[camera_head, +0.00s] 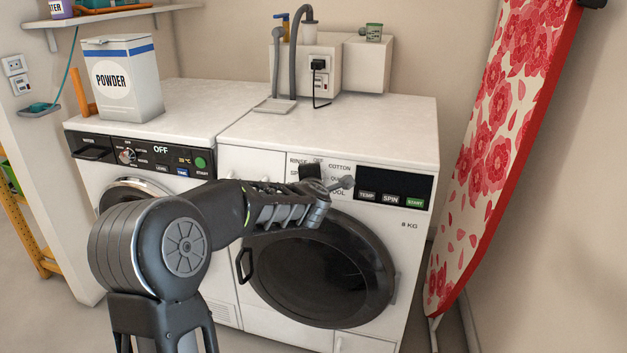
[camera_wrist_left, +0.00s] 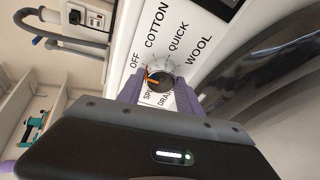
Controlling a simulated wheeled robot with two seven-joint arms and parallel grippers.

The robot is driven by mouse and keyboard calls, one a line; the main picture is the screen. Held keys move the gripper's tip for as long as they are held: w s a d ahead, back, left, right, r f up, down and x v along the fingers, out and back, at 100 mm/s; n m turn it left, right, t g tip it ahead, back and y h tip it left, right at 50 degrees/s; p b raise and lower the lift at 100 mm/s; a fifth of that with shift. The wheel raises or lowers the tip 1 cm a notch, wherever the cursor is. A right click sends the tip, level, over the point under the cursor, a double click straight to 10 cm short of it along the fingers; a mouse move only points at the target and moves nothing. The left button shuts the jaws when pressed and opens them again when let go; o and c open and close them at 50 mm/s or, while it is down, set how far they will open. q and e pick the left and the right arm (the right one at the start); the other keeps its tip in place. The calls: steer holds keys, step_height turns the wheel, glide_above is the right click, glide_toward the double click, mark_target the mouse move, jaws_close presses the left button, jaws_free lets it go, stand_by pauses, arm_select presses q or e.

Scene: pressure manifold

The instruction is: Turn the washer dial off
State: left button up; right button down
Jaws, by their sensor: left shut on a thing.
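The right-hand washer (camera_head: 408,240) has a white front, a dark round door and a panel with program words. Its dial (camera_wrist_left: 160,80) is dark with an orange pointer mark and shows in the left wrist view, ringed by OFF, COTTON, QUICK, WOOL and partly covered words. The mark lies on the side toward OFF; its exact setting is hard to tell. My left gripper (camera_head: 328,181) is at the panel, its purple fingers (camera_wrist_left: 133,89) on either side of the dial, shut on it. In the head view the gripper hides the dial. The washer's display (camera_head: 395,185) looks dark. My right gripper is not in view.
A second washer (camera_head: 150,187), with its own dial (camera_head: 127,156) and a display reading OFF, stands to the left. A powder box (camera_head: 124,80) is on it. An ironing board (camera_head: 505,130) leans at the right. Hoses (camera_head: 292,60) and a plug stand behind.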

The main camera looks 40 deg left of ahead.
arm_select(q)
steer(key=o, duration=1.4)
steer(key=shift+c, duration=0.2)
steer(key=p+v, duration=0.1)
steer(key=v, duration=0.7)
steer(key=shift+a, duration=0.1)
